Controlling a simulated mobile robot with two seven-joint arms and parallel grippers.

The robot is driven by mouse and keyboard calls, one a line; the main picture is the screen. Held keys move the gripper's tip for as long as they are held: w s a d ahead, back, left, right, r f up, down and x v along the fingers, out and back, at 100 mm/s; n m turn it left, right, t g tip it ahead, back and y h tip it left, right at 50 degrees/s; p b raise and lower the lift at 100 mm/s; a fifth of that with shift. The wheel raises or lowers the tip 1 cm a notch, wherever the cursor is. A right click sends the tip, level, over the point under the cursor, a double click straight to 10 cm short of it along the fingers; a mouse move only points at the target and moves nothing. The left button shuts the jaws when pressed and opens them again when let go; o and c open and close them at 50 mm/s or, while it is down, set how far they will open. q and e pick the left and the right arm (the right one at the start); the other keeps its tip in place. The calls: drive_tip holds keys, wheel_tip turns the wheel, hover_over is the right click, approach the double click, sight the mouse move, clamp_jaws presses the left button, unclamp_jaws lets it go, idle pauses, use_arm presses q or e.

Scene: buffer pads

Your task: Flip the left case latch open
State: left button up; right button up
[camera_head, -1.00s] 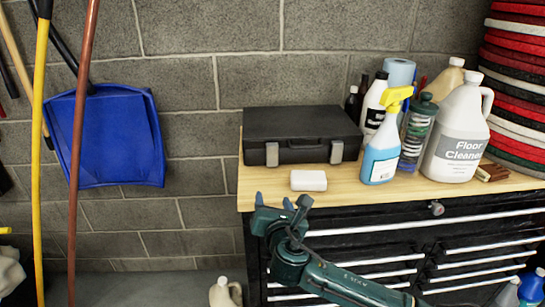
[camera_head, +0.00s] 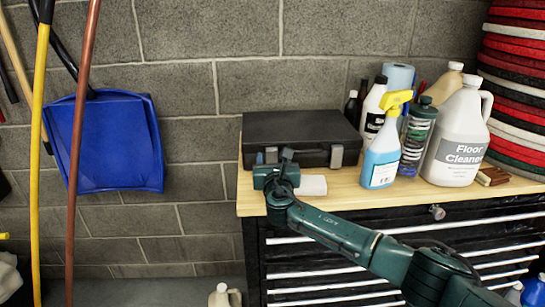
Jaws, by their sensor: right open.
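The black case (camera_head: 300,128) lies closed on the wooden top of the cabinet, against the wall. Its right latch (camera_head: 336,156) is a grey tab on the front face. Its left latch (camera_head: 270,155) is mostly hidden behind my right gripper (camera_head: 272,157). The gripper is open, with its fingers up against or just in front of the case front at that latch; I cannot tell whether they touch it. My left gripper is not in view.
A white block (camera_head: 313,185) lies on the wooden top (camera_head: 345,190), just right of my gripper. A spray bottle (camera_head: 381,155), a floor cleaner jug (camera_head: 458,140) and other bottles stand right of the case. A blue dustpan (camera_head: 118,140) hangs at left.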

drive_tip(key=shift+w, duration=1.05)
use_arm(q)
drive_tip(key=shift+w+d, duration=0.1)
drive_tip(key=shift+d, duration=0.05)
use_arm(e)
drive_tip(key=shift+w, duration=0.15)
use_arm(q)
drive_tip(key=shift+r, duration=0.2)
use_arm(e)
drive_tip(key=shift+c, duration=0.2)
